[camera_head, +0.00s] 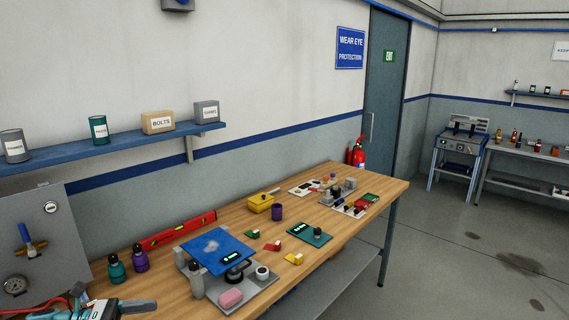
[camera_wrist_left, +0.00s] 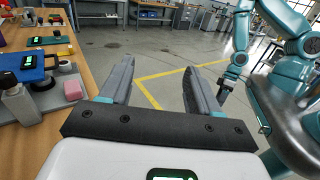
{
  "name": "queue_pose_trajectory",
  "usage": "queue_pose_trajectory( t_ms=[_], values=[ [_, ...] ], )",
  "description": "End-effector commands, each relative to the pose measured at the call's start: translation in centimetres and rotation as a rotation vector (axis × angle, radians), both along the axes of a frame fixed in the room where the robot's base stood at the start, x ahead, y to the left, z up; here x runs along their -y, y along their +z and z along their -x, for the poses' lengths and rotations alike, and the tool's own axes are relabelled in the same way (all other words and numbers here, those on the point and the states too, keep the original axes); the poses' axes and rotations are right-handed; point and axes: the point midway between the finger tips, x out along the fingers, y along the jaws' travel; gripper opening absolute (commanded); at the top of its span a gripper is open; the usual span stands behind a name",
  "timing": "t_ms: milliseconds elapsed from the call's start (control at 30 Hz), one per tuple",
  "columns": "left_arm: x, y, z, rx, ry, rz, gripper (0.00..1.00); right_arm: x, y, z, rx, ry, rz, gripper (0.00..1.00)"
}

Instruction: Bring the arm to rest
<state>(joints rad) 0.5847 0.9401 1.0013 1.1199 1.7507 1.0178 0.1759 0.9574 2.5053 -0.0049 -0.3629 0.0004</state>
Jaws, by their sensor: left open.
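My left gripper (camera_wrist_left: 160,78) is open and empty in the left wrist view, its two grey fingers apart over the grey floor. The wooden workbench (camera_wrist_left: 85,80) lies to the left of the fingers, and nothing touches them. In the head view, part of what looks like my left arm shows at the bottom left corner, by the near end of the bench (camera_head: 330,205). My teal right arm (camera_wrist_left: 262,85) shows at the right of the left wrist view. A dark part at its lower end hangs near the left gripper's right finger; its jaws cannot be made out.
A grey panel (camera_head: 45,240) stands at left. The floor (camera_head: 460,265) right of the bench is clear.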

Motion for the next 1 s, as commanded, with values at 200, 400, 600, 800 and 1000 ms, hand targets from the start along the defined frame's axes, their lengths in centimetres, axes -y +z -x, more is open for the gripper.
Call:
queue_pose_trajectory(
  t_ms=[200, 400, 600, 800, 1000],
  values=[
    [1.6, -3.6, -0.5, -0.032, 0.01, -0.061, 0.62, 0.0, -0.7, 0.0, 0.001, 0.0, 0.0, 0.76],
    [4.2, -9.1, -0.4, -0.069, 0.013, -0.181, 0.62, 0.0, -1.5, 0.0, 0.001, 0.0, 0.0, 0.76],
    [7.6, -16.4, 1.4, -0.087, -0.027, -0.361, 0.62, 0.0, -2.6, 0.0, 0.0, 0.0, 0.0, 0.76],
    [12.3, -27.6, 7.5, -0.019, -0.197, -0.681, 0.62, 0.0, -4.8, -0.1, 0.001, 0.0, 0.0, 0.76],
    [15.7, -38.3, 18.5, 0.369, -0.602, -1.07, 0.62, 0.0, -7.8, -0.1, 0.0, 0.0, 0.0, 0.76]
  ],
)
